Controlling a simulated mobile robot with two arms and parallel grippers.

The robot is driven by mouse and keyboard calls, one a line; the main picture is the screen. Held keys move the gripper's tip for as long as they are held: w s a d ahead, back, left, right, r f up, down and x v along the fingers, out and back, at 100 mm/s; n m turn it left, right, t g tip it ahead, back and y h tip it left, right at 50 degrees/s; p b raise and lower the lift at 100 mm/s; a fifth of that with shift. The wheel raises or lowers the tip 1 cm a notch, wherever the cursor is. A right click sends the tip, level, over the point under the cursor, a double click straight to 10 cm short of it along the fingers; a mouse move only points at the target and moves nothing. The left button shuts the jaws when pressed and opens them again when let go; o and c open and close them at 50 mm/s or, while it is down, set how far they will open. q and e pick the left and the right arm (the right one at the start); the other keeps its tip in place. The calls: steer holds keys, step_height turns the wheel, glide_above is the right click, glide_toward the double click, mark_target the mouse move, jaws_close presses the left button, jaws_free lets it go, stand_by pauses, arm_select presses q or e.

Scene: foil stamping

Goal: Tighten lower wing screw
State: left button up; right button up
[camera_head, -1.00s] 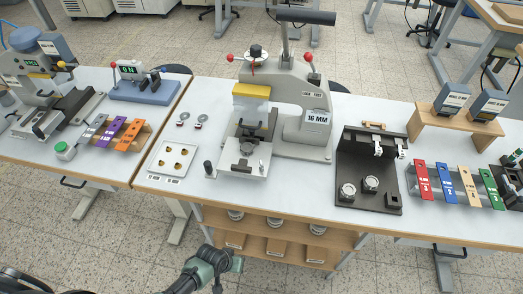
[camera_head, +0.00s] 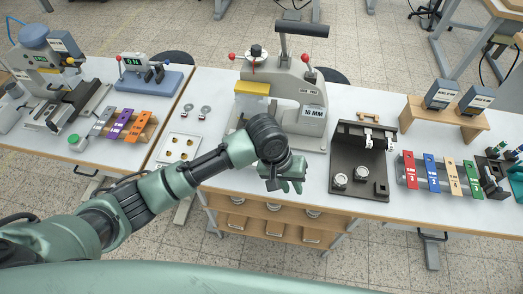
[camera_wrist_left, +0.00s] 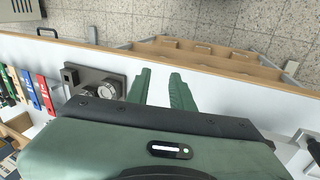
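The grey press (camera_head: 290,88) with a black top handle, red-knobbed levers and a "16 MM" label stands at the middle of the table. Its yellow block (camera_head: 252,88) shows at the front. The lower wing screw cannot be made out; my left arm and wrist cover the press's lower front in the head view. My left gripper (camera_head: 286,186) is at the table's front edge, in front of the press. In the left wrist view its two green fingers (camera_wrist_left: 160,88) are apart with nothing between them. My right gripper is in neither view.
A black fixture (camera_head: 346,190) with round metal pieces stands right of the gripper. Red, blue, tan and green strips (camera_head: 430,175) lie farther right. A white tray (camera_head: 181,148) lies left of my arm. Wooden shelves (camera_head: 262,232) are under the table.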

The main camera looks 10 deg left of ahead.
arm_select(q)
steer(key=w+a+r+n+y, duration=0.1)
steer(key=w+a, duration=0.2)
steer(key=w+a+r+n+y, duration=0.1)
steer(key=w+a+r+n, duration=0.1)
steer(key=w+a, duration=0.1)
steer(key=w+a+r+n+y, duration=0.1)
steer(key=w+a+n, duration=0.1)
steer(key=w, duration=0.3)
steer(key=shift+a+r+y, duration=0.3)
steer(key=shift+a+r, duration=0.05)
steer(key=shift+a, duration=0.5)
steer(key=shift+w+a+n, duration=0.15)
steer(key=shift+n, duration=0.15)
step_height(320, 180, down, 6)
steer(key=shift+r+p, duration=0.1)
steer(key=shift+p, duration=0.95)
steer(key=shift+f, duration=0.85)
jaws_close()
